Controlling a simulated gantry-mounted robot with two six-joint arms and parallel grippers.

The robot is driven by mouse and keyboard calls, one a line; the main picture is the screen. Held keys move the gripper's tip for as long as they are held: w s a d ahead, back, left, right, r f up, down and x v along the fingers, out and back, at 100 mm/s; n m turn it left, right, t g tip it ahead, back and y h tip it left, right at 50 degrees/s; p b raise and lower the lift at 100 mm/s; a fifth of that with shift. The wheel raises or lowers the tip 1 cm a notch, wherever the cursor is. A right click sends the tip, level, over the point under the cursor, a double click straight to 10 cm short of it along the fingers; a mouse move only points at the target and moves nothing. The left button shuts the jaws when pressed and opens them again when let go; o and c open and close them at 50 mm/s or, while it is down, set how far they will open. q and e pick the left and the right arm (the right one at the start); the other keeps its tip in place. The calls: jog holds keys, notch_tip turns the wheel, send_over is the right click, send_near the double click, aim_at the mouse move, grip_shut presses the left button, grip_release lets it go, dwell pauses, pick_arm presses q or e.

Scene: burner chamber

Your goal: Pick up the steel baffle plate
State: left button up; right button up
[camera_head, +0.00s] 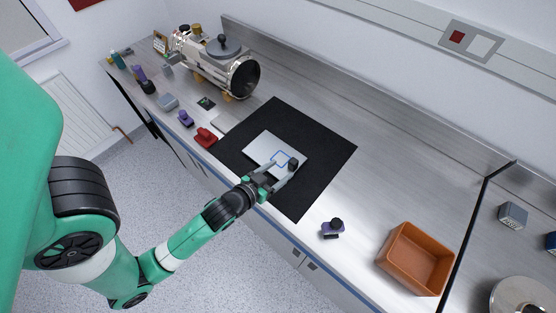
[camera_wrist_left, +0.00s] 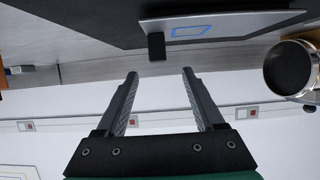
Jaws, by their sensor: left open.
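The steel baffle plate (camera_head: 262,146) is a flat silver sheet with a blue square outline, lying on the black mat (camera_head: 323,150) in the head view. A small black block (camera_head: 293,163) sits at its right edge. In the left wrist view the plate (camera_wrist_left: 245,24) shows near the top, with the black block (camera_wrist_left: 156,46) at its near edge. My left gripper (camera_head: 280,171) is open and empty at the plate's near right edge. In the left wrist view its fingertips (camera_wrist_left: 160,73) point at the block, one to each side and apart from it. My right gripper is not in view.
A metal burner chamber (camera_head: 215,65) stands at the back left of the bench. A red clamp-like part (camera_head: 205,138) and several small parts lie left of the mat. A purple and black part (camera_head: 333,229) and an orange bin (camera_head: 416,260) stand to the right.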

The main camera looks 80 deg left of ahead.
aim_at(290, 163)
pick_arm(q)
jog(key=b+x, duration=0.1)
jog(key=x, duration=0.5)
jog(key=shift+w+a, duration=0.1)
jog(key=shift+w+a+f, duration=0.15)
jog(key=shift+w+f, duration=0.15)
jog(key=b+x, duration=0.1)
jog(key=x, duration=0.3)
jog(key=shift+w+f, duration=0.1)
jog(key=shift+w, duration=0.05)
grip_shut()
